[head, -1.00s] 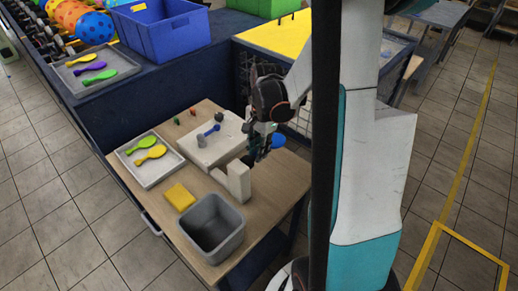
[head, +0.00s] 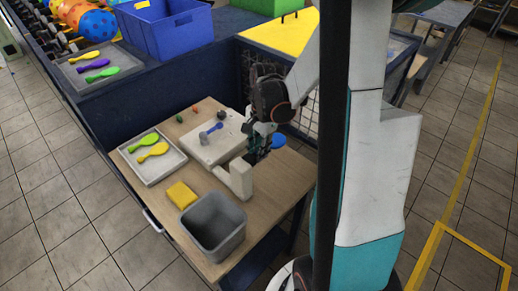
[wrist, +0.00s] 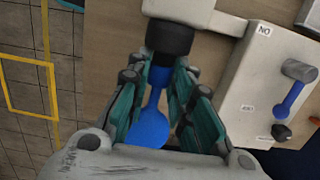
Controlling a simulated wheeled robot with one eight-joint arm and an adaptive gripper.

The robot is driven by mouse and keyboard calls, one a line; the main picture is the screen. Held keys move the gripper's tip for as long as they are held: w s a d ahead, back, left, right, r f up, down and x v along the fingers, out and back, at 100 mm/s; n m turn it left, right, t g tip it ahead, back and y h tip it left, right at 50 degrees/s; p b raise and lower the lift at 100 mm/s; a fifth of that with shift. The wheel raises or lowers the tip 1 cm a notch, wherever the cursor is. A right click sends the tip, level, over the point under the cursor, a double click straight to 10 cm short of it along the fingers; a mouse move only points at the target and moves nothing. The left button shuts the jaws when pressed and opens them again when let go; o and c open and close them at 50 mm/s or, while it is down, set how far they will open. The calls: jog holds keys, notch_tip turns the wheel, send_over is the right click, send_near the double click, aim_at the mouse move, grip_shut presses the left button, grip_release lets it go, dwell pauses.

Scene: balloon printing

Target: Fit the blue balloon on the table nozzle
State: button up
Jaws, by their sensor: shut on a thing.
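The blue balloon (wrist: 150,128) hangs between the teal fingers of my gripper (wrist: 157,77), which is shut on its neck. The neck's end meets the black nozzle tip (wrist: 170,38) in the wrist view; I cannot tell whether it is around the tip or only against it. The nozzle's pale block (wrist: 190,8) runs up from the tip. In the head view my gripper (head: 256,148) is beside the white nozzle stand (head: 236,180), and part of the balloon (head: 278,141) shows behind it.
A white box (head: 212,150) with a blue-handled lever (head: 211,131) stands close by. A tray (head: 147,173) holds green and yellow balloons. A yellow sponge-like block (head: 181,194) and a grey bin (head: 213,222) are near the table's front.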

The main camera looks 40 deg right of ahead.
jog(key=o, duration=0.8)
jog(key=shift+r, duration=0.1)
jog(key=r+p, duration=0.2)
jog(key=r, duration=0.1)
jog(key=r+p, duration=0.2)
jog(key=d+r+p, duration=0.1)
jog(key=r+p, duration=0.1)
jog(key=r, duration=0.1)
jog(key=shift+w+r, duration=0.1)
jog(key=shift+r, duration=0.25)
